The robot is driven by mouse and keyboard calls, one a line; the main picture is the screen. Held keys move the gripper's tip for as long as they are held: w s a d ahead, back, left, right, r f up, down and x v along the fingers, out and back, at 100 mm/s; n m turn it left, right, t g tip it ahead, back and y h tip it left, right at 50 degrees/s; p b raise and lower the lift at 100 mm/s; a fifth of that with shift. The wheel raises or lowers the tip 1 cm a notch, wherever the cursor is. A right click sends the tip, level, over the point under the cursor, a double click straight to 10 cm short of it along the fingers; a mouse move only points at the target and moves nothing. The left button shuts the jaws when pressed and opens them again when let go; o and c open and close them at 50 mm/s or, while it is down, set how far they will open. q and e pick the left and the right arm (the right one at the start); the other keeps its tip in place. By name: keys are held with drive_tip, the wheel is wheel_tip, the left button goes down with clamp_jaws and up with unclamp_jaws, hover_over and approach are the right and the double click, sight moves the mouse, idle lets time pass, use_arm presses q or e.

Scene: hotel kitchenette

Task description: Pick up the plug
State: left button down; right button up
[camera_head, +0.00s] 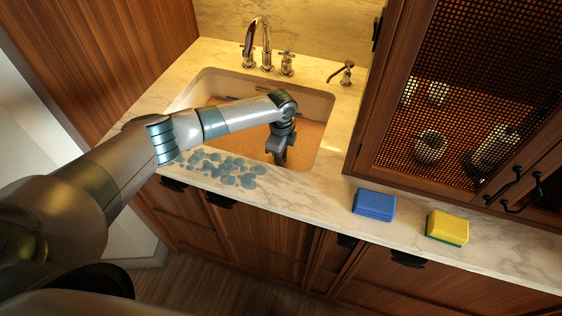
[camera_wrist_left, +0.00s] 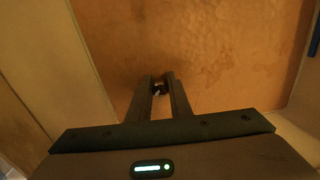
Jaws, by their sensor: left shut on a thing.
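My left gripper (camera_head: 279,158) reaches down into the sink (camera_head: 325,104), which has an orange-brown floor or content. In the left wrist view, its two fingers (camera_wrist_left: 161,82) are close together on a small dark thing with a light spot, the plug (camera_wrist_left: 160,89). The plug is small and partly covered by the fingers. I cannot tell whether it touches the sink floor. In the head view, the plug is hidden by the gripper and arm. My right gripper is not in view.
A faucet (camera_head: 252,45) with handles stands behind the sink. Bluish puddles (camera_head: 222,167) lie on the counter in front of it. A blue sponge (camera_head: 374,205) and a yellow sponge (camera_head: 447,228) lie at right. A mesh-front cabinet (camera_head: 455,115) stands at the right back.

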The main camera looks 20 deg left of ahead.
use_arm(q)
wheel_tip(320, 180, up, 8)
drive_tip(key=shift+r+b, duration=0.1)
drive_tip(key=shift+b, duration=1.15)
drive_tip(key=shift+r, duration=0.7)
